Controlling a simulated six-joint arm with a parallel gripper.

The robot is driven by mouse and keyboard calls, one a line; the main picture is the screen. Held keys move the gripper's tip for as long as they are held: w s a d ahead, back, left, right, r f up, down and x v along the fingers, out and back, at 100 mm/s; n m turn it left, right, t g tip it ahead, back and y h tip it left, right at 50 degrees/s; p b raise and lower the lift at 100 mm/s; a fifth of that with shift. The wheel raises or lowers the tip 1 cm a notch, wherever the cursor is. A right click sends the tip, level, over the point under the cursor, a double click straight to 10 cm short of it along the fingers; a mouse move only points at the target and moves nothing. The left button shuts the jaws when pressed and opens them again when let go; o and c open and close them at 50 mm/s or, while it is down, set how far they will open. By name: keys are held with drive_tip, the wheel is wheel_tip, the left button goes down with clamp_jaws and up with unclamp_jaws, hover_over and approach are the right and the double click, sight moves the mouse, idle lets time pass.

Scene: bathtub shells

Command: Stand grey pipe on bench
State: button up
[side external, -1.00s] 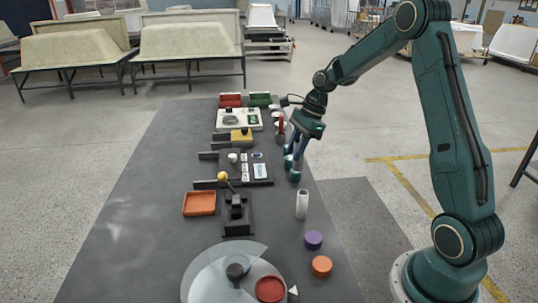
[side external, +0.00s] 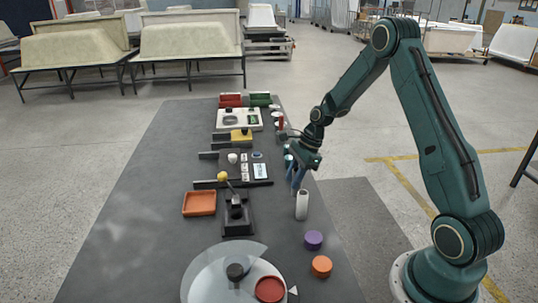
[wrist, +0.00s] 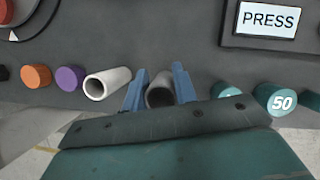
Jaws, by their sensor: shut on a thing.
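My gripper (wrist: 160,90) has blue fingers that are shut on the grey pipe (wrist: 160,94). In the wrist view I look at the pipe's open round end between the two fingertips. In the side external view my gripper (side external: 298,179) is low over the right edge of the dark bench (side external: 130,210), just behind the white pipe (side external: 302,206). The grey pipe is mostly hidden by the fingers there. I cannot tell whether its bottom touches the bench. The white pipe stands upright and also shows left of the fingers in the wrist view (wrist: 106,83).
A purple cylinder (side external: 313,240) and an orange cylinder (side external: 322,265) stand nearer along the right edge. Teal weights, one marked 50 (wrist: 276,99), are on the gripper's other side. An orange tray (side external: 199,203) and a black lever unit (side external: 237,213) lie left. The bench's left side is bare.

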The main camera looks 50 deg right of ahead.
drive_tip(key=shift+f, duration=0.95)
drive_tip(key=shift+f, duration=0.1)
drive_tip(key=o, duration=1)
drive_tip(key=shift+v, duration=6.15)
drive_tip(key=shift+w+a, duration=0.1)
